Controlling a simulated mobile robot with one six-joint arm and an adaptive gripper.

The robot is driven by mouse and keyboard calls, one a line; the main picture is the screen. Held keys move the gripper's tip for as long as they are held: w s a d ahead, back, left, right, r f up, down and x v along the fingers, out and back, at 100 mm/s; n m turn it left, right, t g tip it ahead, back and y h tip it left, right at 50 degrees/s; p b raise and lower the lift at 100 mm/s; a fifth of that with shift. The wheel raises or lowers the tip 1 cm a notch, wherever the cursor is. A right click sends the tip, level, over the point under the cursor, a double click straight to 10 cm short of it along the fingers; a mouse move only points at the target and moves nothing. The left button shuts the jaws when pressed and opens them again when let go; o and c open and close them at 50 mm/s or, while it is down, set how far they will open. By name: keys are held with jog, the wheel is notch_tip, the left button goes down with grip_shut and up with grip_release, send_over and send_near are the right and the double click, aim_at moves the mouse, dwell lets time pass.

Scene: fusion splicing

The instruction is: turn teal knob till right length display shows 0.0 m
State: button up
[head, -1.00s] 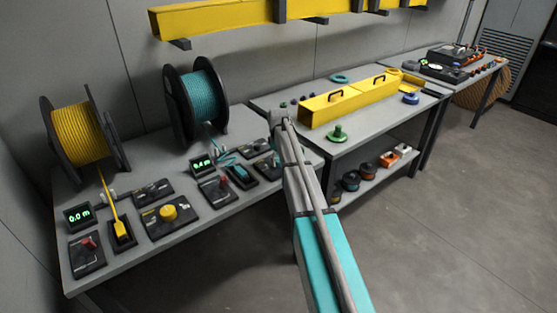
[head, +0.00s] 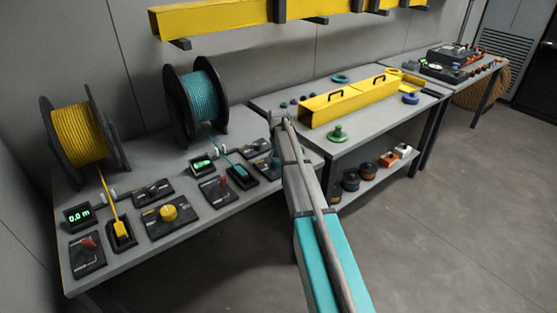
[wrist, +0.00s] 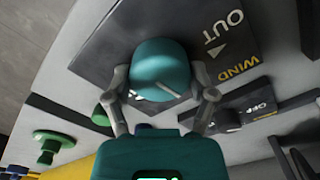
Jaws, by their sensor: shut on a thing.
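The teal knob (wrist: 158,66) sits on a dark plate (wrist: 215,60) marked OUT and WIND in the wrist view. My gripper (wrist: 161,88) is shut on it, one finger on each side. In the head view my arm partly hides this spot. The right length display (head: 202,164) glows green there, but its figures are too blurred to read. The teal fibre runs nearly straight from the teal spool (head: 200,100) to a dark holder (head: 241,176).
The yellow spool (head: 78,135), a left display (head: 79,216) reading 0.0 m and a yellow knob (head: 168,212) stand on the left. In the wrist view an OFF switch plate (wrist: 255,108) and a green knob (wrist: 52,142) lie near my gripper.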

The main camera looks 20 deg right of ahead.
jog(key=shift+m, duration=0.6)
jog(key=o, duration=1)
jog(key=shift+o, duration=0.2)
jog(key=shift+n, duration=0.3)
